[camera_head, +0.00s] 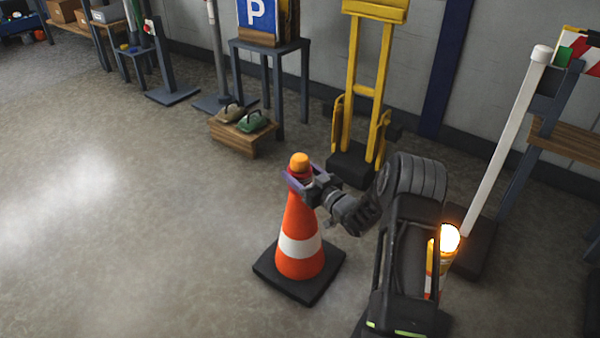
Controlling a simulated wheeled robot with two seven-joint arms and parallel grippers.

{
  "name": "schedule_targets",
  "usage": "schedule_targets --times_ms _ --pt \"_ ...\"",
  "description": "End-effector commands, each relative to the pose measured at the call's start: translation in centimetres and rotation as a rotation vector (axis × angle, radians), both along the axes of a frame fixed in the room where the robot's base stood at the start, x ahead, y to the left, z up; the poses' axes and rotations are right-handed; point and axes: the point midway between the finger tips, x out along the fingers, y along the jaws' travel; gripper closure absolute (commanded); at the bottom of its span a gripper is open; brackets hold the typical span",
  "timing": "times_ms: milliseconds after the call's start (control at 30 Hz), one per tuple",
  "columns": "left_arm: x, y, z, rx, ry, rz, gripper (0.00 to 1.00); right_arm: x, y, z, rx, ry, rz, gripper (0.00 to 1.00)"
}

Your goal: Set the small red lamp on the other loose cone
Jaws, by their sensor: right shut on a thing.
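An orange cone (297,222) with a white band stands upright on a square black base on the floor. At its tip is a small lamp (299,162) with an amber dome and a red lower part. My right gripper (299,178) reaches in from the right and is shut on the lamp's lower part, right at the cone's top. The fingers hide the join, so I cannot tell whether the lamp rests on the cone. A second, glowing lamp (450,238) sits above a red, white and yellow striped body, partly hidden behind my right arm. My left gripper is out of view.
A yellow hand truck (358,93) stands behind the cone by the wall. A wooden crate (235,137) with two handled objects sits left of it, before a table (270,47) with a blue parking sign. The left floor is clear.

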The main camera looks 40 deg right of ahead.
Motion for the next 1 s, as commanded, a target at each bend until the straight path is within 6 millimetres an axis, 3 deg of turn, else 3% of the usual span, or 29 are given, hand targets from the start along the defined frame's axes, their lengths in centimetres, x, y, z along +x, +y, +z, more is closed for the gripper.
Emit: schedule_targets --times_ms 267,300,500,600,1000 --pt "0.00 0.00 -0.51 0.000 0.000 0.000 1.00 0.03 0.00 -0.34 0.000 -0.002 0.000 0.90" --pt "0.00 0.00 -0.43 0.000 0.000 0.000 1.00 0.03 0.01 -0.27 0.000 -0.002 0.000 0.32" --pt "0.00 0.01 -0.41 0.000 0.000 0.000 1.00 0.02 0.01 -0.31 0.000 -0.001 0.000 0.16" --pt "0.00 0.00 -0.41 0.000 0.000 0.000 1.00 0.01 0.01 -0.33 0.000 0.000 0.000 0.09" --pt "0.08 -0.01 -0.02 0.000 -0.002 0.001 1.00 -0.90 -0.09 -0.30 0.000 0.003 -0.001 0.09"
